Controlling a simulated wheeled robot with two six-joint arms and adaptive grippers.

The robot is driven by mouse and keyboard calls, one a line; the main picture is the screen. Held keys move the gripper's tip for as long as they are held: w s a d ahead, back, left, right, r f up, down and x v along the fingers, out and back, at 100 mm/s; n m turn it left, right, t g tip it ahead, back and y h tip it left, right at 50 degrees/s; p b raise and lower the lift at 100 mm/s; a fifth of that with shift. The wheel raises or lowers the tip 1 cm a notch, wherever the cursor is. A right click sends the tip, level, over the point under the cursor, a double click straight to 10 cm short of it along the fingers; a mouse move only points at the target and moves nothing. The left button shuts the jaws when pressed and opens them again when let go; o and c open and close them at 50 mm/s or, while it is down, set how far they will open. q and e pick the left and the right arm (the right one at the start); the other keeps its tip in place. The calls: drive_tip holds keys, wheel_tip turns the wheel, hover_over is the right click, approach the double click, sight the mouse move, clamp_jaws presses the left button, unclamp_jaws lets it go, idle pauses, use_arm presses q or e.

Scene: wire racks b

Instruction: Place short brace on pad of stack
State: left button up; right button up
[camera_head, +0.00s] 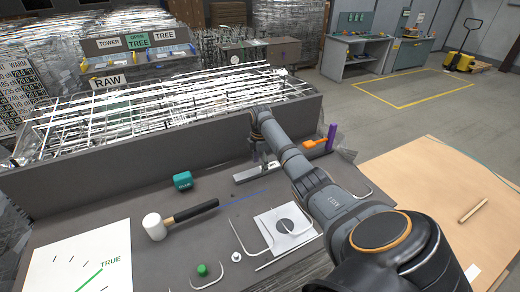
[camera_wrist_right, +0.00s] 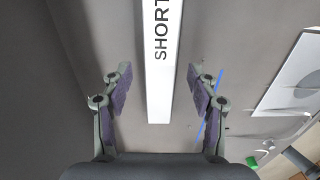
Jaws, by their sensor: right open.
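My right gripper (camera_head: 264,161) reaches down over the grey bench near its back wall, with its arm coming in from the lower right. In the right wrist view its two fingers (camera_wrist_right: 158,95) are apart, with nothing gripped. A flat white strip lettered SHORT (camera_wrist_right: 160,65) lies beyond and between them; it also shows in the head view (camera_head: 250,174). I cannot tell whether this strip is the short brace or only its label. A white square with a dark round spot (camera_head: 270,218) lies nearer on the bench; I cannot tell whether it is the stack's pad. My left gripper is out of view.
A mallet (camera_head: 154,226), a teal block (camera_head: 182,181), a green knob (camera_head: 202,270) and bent wires lie on the bench. An orange tool (camera_head: 316,144) and a purple post (camera_head: 332,136) stand near the arm. Wire racks (camera_head: 170,100) fill the space behind the wall.

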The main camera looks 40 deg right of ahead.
sight(260, 169)
wheel_tip(260, 169, up, 10)
drive_tip(key=shift+r+b, duration=0.2)
drive_tip(key=shift+b, duration=0.15)
drive_tip(key=shift+f, duration=0.1)
